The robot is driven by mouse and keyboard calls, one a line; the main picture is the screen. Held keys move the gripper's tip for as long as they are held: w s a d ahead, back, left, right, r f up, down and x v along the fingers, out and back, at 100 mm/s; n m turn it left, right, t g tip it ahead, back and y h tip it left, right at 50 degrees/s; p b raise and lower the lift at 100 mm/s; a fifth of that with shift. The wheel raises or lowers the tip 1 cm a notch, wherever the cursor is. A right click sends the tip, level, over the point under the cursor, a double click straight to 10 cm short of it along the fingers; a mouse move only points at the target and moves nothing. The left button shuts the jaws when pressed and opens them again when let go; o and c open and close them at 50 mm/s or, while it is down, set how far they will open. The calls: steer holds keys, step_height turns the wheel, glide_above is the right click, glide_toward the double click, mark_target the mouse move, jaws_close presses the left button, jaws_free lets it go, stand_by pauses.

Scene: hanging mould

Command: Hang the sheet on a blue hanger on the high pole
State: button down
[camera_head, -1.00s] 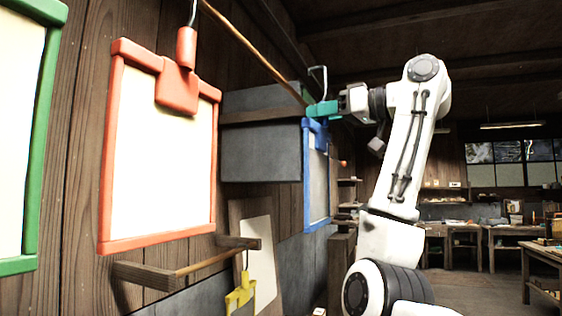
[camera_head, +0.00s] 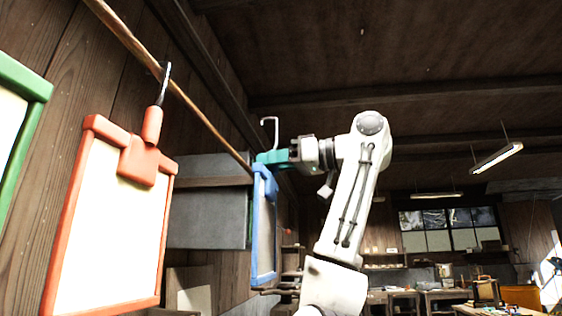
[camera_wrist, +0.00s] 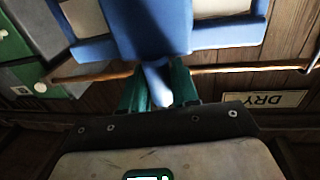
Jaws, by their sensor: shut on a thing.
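My gripper (camera_head: 273,158), with green fingers, is shut on the neck of the blue hanger (camera_head: 262,184). The hanger's pale hook sticks up above the fingers, with its bend at the top. The framed sheet (camera_head: 265,235) hangs below, seen nearly edge-on. The high pole (camera_head: 205,119) slopes from the upper left down to just left of the hanger. I cannot tell whether the hook touches it. In the wrist view, the blue hanger (camera_wrist: 150,30) fills the top between the green fingers, and the pole (camera_wrist: 225,70) crosses behind it. The hook is hidden there.
A red-framed sheet (camera_head: 112,225) hangs from the pole by its hook. A green frame (camera_head: 25,80) is at the left edge. A grey box (camera_head: 208,210) is on the wall behind the blue hanger. A DRY sign (camera_wrist: 268,99) shows upside down in the wrist view.

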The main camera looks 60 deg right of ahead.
steer(key=w+a+f+p, duration=0.1)
steer(key=w+a, duration=0.3)
steer(key=w, duration=0.7)
steer(key=shift+w+f, duration=0.3)
steer(key=shift+w, duration=0.05)
stand_by(0.6)
steer(key=shift+a, duration=0.1)
steer(key=c, duration=0.8)
jaws_free()
steer(key=s+b, duration=0.1)
steer(key=s, duration=0.2)
steer(key=s+d, duration=0.1)
steer(key=s, duration=0.3)
steer(key=s+d+b, duration=0.1)
steer(key=s, duration=0.2)
steer(key=shift+s+b, duration=0.3)
steer(key=shift+b, duration=0.05)
